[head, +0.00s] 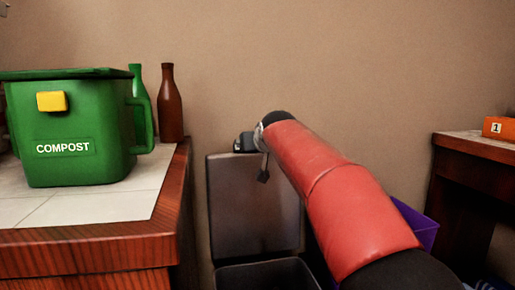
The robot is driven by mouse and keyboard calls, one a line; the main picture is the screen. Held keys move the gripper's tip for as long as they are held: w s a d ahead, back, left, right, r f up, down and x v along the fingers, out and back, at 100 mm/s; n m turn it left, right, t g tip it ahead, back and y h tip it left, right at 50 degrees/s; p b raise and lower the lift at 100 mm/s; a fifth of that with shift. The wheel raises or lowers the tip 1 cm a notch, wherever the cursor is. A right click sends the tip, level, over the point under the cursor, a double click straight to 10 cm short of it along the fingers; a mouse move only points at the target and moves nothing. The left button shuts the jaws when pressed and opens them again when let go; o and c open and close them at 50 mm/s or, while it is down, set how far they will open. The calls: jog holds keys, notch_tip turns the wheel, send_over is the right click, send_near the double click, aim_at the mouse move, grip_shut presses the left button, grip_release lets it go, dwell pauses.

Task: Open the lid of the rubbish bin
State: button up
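A dark grey rubbish bin (268,275) stands on the floor in the gap beside the left counter, its top partly cut off by the lower picture edge. Its flat dark lid (238,205) stands upright behind the opening, near the wall, so the bin is open. My red arm reaches in from the lower right and covers the lid's right part. My gripper (250,148) is at the arm's far end, by the lid's top edge. Its fingers are small and mostly hidden; I cannot tell whether they touch the lid or hold anything.
A green compost bin (75,125) stands on the left counter (100,207), with a green bottle (136,88) and a brown bottle (170,105) behind it. A purple container (416,222) is right of my arm. A dark desk (475,150) with an orange box (498,128) is at right.

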grip_shut()
dwell(0.4)
jog(key=c, duration=1.9)
grip_release()
jog(key=shift+c, duration=0.2)
